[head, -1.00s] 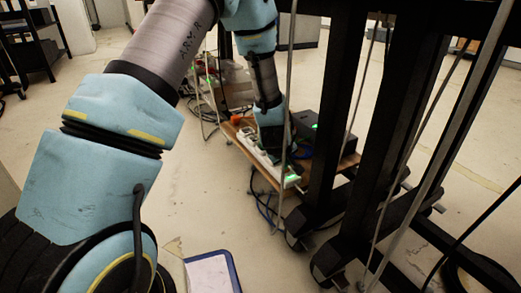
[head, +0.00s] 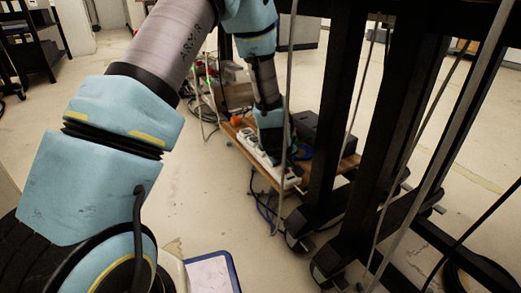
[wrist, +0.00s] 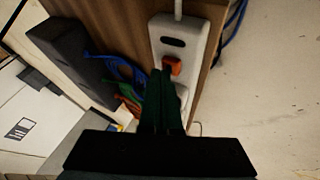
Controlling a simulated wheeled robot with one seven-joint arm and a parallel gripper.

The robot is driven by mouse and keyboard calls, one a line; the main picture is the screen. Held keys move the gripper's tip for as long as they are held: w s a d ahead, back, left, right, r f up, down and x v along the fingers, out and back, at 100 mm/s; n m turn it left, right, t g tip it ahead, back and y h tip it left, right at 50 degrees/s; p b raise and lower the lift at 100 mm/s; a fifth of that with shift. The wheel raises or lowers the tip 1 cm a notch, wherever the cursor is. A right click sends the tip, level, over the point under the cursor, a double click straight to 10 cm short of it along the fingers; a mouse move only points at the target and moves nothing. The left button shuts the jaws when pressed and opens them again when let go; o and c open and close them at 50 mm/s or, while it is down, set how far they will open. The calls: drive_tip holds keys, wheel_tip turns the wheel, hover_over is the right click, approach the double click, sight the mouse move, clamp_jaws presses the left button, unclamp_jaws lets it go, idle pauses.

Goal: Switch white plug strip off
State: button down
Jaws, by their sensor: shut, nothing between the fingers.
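The white plug strip (head: 262,153) lies along the edge of a low wooden shelf. In the wrist view the strip (wrist: 193,32) has a dark slot and an orange-red switch-like part (wrist: 172,65). My gripper (wrist: 162,73) is shut and empty, its fingertips over the strip right beside the orange-red part. I cannot tell whether they touch it. In the head view my gripper (head: 275,160) points down onto the strip and hides part of it. No green light shows on the strip.
The wooden shelf (head: 348,163) also carries a black box (head: 312,128) and blue cables. Black frame posts (head: 333,110) and hanging grey cables stand close on the right. Open floor lies left of the shelf. A blue-rimmed tray (head: 235,270) is at the bottom.

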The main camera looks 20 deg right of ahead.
sight(285, 171)
drive_tip(key=shift+r+p, duration=0.45)
drive_tip(key=shift+r, duration=0.15)
drive_tip(key=shift+r, duration=0.1)
wheel_tip(285, 171, up, 6)
drive_tip(key=p, duration=0.5)
